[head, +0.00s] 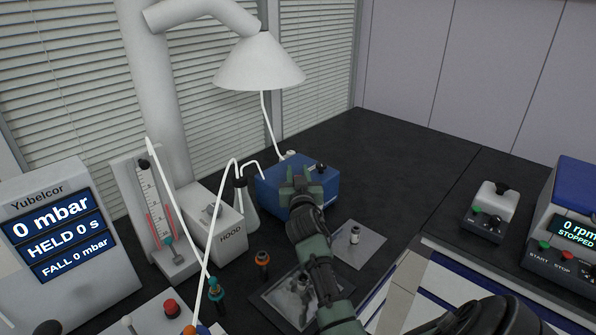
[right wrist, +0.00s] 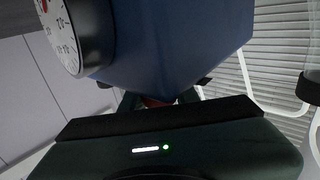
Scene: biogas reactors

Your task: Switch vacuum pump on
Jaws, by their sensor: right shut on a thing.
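The vacuum pump is a blue box (head: 331,188) on the dark bench, with a small black part on top. My right gripper (head: 297,182) is at its front face and hides part of it. In the right wrist view the blue housing (right wrist: 175,40) fills the top, with a round black gauge (right wrist: 72,35) with a white scale at the left. The right fingertips (right wrist: 157,101) are shut at the housing's lower edge, with a small red part between them, mostly hidden. I cannot tell the switch's position. My left gripper is not in view.
A flask (head: 245,205) and the hood box (head: 212,222) stand left of the pump. A display (head: 60,235) reads 0 mbar, HELD 0 s. A white lamp-shaped hood (head: 259,65) hangs above. A stirrer unit (head: 572,235) reads 0 rpm, STOPPED.

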